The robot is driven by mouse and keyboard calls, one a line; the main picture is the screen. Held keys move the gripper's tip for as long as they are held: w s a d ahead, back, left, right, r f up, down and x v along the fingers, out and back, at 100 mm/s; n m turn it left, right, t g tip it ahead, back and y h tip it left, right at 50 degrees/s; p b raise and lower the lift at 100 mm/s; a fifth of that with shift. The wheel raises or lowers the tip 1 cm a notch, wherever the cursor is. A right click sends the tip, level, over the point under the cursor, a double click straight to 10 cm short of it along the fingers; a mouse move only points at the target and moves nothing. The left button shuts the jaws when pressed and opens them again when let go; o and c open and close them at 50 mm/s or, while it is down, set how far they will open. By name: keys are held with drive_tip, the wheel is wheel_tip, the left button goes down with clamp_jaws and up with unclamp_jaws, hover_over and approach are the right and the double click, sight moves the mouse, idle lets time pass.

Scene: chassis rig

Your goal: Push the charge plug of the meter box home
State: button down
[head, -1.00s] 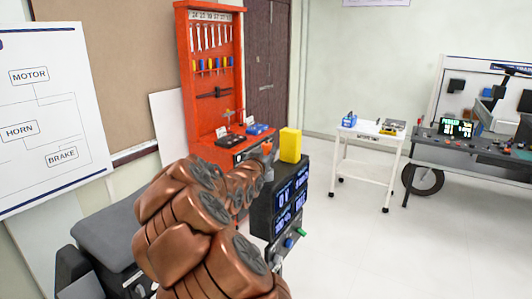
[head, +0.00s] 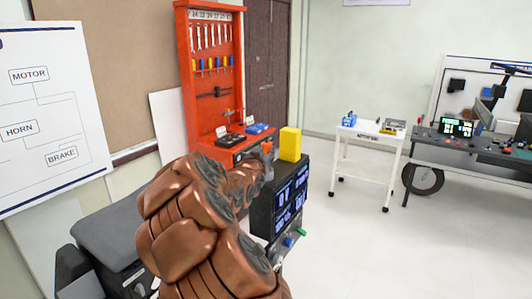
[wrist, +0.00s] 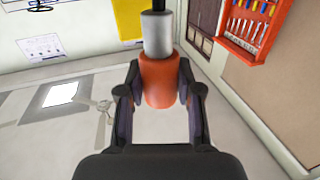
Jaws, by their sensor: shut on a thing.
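The meter box (head: 262,210) is a dark box with lit blue-white displays, right of my arm in the head view. My gripper (wrist: 160,80) is shut on the charge plug (wrist: 159,92), which has an orange grip and a grey body. A finger stands on each side of the orange part. The plug's far end runs out of the top of the wrist view. In the head view, a small orange patch (head: 267,147) shows at the end of my arm, beside the box's upper left. My arm hides most of that area, so I cannot tell how deep the plug sits.
A yellow block (head: 290,144) stands on top of the meter box. An orange tool cabinet (head: 186,86) with wrenches is behind. A white cart (head: 367,132) and a grey workbench (head: 466,152) stand at the right. The floor between is clear.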

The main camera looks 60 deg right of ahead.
drive_tip(key=shift+f+b, duration=1.2)
drive_tip(key=shift+f, duration=0.9)
idle(0.7)
drive_tip(key=c, duration=0.7)
unclamp_jaws()
drive_tip(key=shift+a, duration=0.15)
drive_tip(key=v, duration=1.1)
drive_tip(key=shift+s+a, duration=0.2)
drive_tip(key=shift+a, duration=0.15)
